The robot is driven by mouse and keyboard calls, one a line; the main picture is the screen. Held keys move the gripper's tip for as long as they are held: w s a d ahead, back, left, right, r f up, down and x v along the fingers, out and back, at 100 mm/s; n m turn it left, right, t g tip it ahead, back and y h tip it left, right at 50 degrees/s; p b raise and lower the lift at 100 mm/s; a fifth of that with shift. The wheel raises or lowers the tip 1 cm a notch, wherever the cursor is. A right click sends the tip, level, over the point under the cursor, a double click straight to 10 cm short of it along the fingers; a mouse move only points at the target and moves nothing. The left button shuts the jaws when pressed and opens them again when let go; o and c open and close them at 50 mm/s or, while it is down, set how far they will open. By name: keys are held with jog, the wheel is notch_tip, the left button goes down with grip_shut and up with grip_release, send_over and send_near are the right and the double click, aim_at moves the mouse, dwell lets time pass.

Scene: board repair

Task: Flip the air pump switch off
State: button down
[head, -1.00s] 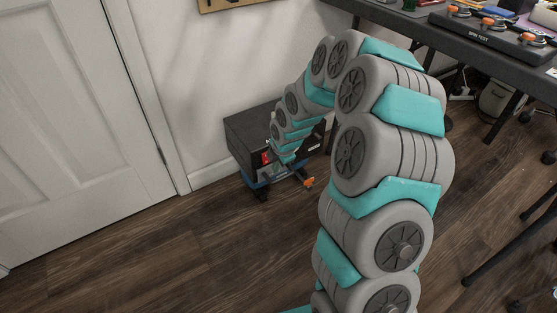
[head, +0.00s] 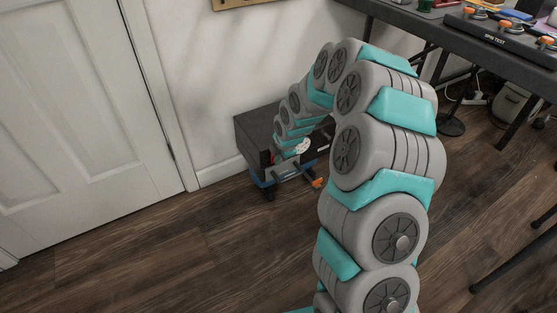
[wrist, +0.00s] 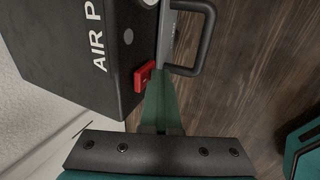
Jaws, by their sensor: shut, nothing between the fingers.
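The air pump is a black box (head: 252,128) on the floor against the wall in the head view. It fills the upper left of the wrist view (wrist: 75,60), with part of its white lettering showing. Its red switch (wrist: 143,77) sticks out from the box's face in the wrist view. My gripper (wrist: 159,74) is shut and empty, its teal fingers close together right beside the red switch. I cannot tell whether they touch it. In the head view my wrist hides most of the switch and the fingers.
A black handle (wrist: 204,40) stands out from the pump just right of the fingertips. An orange part (head: 318,183) shows low at the pump's right. A white door (head: 75,100) is at left, a dark workbench (head: 450,40) at upper right. Wood floor in front is clear.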

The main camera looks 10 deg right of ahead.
jog(key=shift+r, duration=0.15)
jog(key=shift+r+p, duration=0.5)
jog(key=shift+r, duration=0.2)
